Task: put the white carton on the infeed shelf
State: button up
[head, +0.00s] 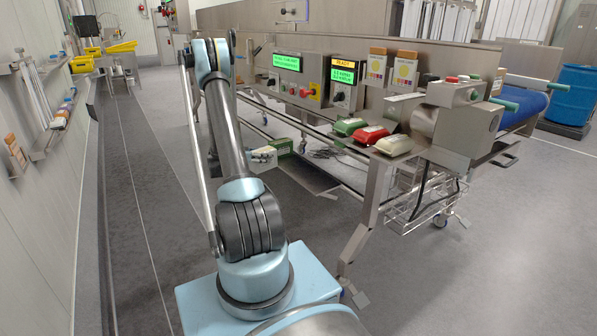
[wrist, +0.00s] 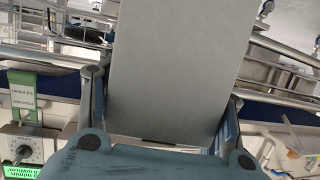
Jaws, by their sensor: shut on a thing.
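The white carton (wrist: 170,65) fills the middle of the wrist view as a plain, shaded pale-grey face. My gripper (wrist: 160,118) is shut on it, with one finger against each side edge. The carton's far end runs out of the top of the view. In the head view my arm rises in front of the machine, and I cannot make out the gripper or the carton there. I cannot tell for sure which surface is the infeed shelf. A blue conveyor belt (head: 527,104) shows at the right end of the machine.
The steel machine (head: 350,60) has lit panels, buttons and a wire basket (head: 428,207). A blue drum (head: 572,95) stands at far right. Floor (head: 480,270) is clear at lower right. In the wrist view, rails (wrist: 275,95) flank the carton.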

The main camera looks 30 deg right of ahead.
jog(key=d, duration=0.1)
jog(key=s+d+f+m+g, duration=0.1)
jog(key=d+g, duration=0.1)
jog(key=shift+s+d+f+m, duration=0.3)
jog(key=shift+s+d, duration=0.05)
send_over(299, 168)
jog(key=shift+w+f, duration=0.2)
jog(key=shift+f, duration=1.55)
jog(key=o, duration=1.7)
jog(key=shift+c, duration=0.2)
